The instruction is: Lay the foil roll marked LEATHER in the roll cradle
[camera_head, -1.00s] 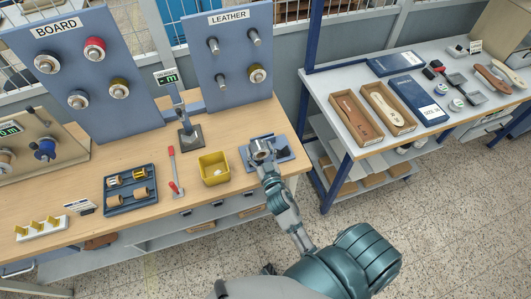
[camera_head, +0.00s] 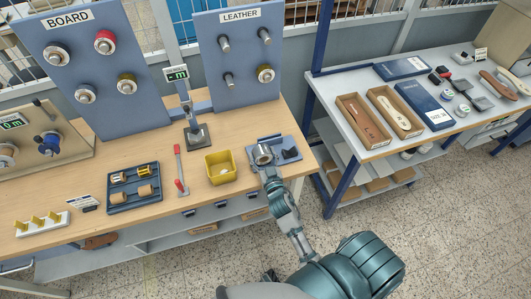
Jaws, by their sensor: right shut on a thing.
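My right gripper (camera_head: 264,161) is shut on a small silvery roll (camera_head: 263,153), seen end-on with a pale core. No mark on the roll can be read. It is at the left part of a blue plate with dark supports (camera_head: 289,153), which looks like the roll cradle, at the bench's right end. I cannot tell whether the roll touches it. My left gripper is not in view.
A yellow bin (camera_head: 219,169), a red-handled lever (camera_head: 179,170) and a post with a small display (camera_head: 194,132) stand left of my right gripper. The BOARD panel (camera_head: 78,57) holds several rolls. A second table (camera_head: 356,152) with boxes stands at the right, across a gap.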

